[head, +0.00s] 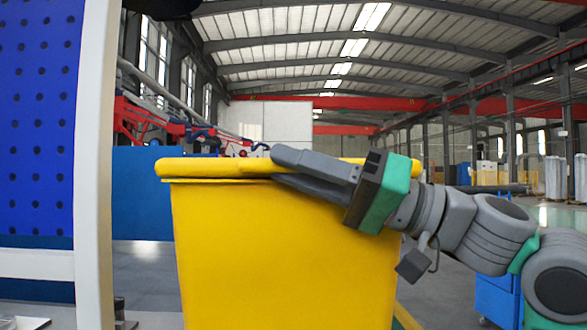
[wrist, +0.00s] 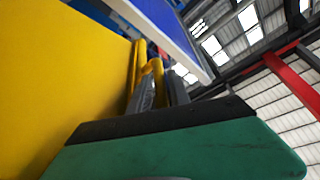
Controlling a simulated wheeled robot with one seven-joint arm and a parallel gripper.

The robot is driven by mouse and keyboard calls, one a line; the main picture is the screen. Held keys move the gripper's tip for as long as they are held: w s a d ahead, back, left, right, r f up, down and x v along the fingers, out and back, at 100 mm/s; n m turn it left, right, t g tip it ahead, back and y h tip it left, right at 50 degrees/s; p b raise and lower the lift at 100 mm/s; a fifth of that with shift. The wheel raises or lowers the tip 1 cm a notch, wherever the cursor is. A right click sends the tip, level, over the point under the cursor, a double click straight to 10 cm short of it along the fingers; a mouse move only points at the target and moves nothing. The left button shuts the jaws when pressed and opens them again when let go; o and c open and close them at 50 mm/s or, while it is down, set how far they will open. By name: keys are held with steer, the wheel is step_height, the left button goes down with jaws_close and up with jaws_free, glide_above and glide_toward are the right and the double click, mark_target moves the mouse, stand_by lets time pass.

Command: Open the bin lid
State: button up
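The yellow bin (head: 285,255) stands in the middle of the head view, and its wall (wrist: 60,80) fills the left of the wrist view. Its yellow lid (head: 205,168) lies flat across the top. My gripper (head: 274,166) reaches in from the right at the lid's rim. One finger is above the rim and the other below it, with a gap between them. In the wrist view, yellow shows between the fingers (wrist: 160,88). I cannot tell whether they press on the lid. Part of the rim is hidden behind my gripper.
A blue perforated panel (head: 38,120) with a white post (head: 95,170) stands close on the left. Red machinery (head: 165,128) and a blue wall (head: 140,190) are behind the bin. A blue cabinet (head: 495,300) is at the lower right. The space above the lid looks clear.

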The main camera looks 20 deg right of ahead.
jaws_close()
steer(key=shift+a, duration=0.1)
stand_by(1.4)
